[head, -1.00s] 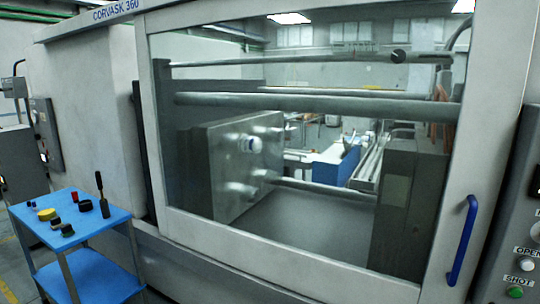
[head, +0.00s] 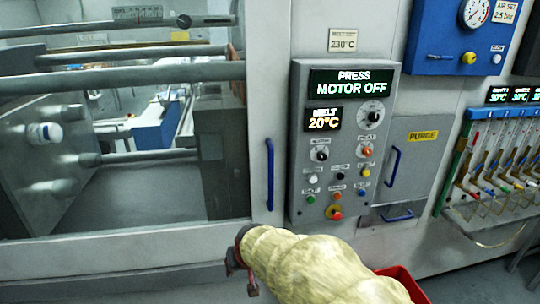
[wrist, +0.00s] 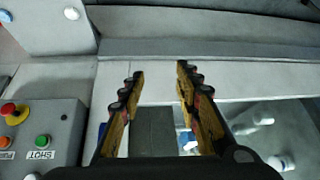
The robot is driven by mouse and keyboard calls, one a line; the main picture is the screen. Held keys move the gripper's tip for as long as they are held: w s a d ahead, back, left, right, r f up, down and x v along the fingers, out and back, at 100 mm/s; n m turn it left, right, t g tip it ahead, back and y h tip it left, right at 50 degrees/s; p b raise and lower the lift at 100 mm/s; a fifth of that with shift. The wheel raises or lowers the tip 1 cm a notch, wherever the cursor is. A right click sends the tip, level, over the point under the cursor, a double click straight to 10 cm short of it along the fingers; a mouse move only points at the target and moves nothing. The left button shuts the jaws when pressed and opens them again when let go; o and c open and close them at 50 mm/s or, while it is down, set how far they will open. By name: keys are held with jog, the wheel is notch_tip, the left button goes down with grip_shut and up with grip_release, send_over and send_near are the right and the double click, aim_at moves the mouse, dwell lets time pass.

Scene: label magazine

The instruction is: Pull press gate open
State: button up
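The press gate (head: 262,70) is a pale framed door with a large window, left of the control panel. Its blue upright handle (head: 270,175) is on the right side of the frame. In the head view my gripper (head: 240,268) is low, below and left of the handle, partly hidden by my arm's yellowish cover. In the wrist view my gripper (wrist: 160,72) has its two fingers spread with nothing between the tips. Blue bits show beside the fingers there, but I cannot tell whether they are the handle. The gripper appears apart from the handle.
The control panel (head: 300,120) reads motor off and has several knobs and buttons; its edge also shows in the wrist view (wrist: 60,130). A grey purge door (head: 420,160) is to its right. A red bin (head: 405,280) stands low beside my arm.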

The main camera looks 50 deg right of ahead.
jog(key=w+d+m+t+h+p, duration=0.1)
jog(key=w+d+m+h, duration=0.2)
jog(key=d, duration=0.7)
jog(key=t+h, duration=0.4)
jog(key=h, duration=0.4)
send_near(271, 166)
jog(key=x, duration=1.1)
jog(key=shift+r, duration=0.1)
jog(key=shift+c, duration=1.4)
grip_shut()
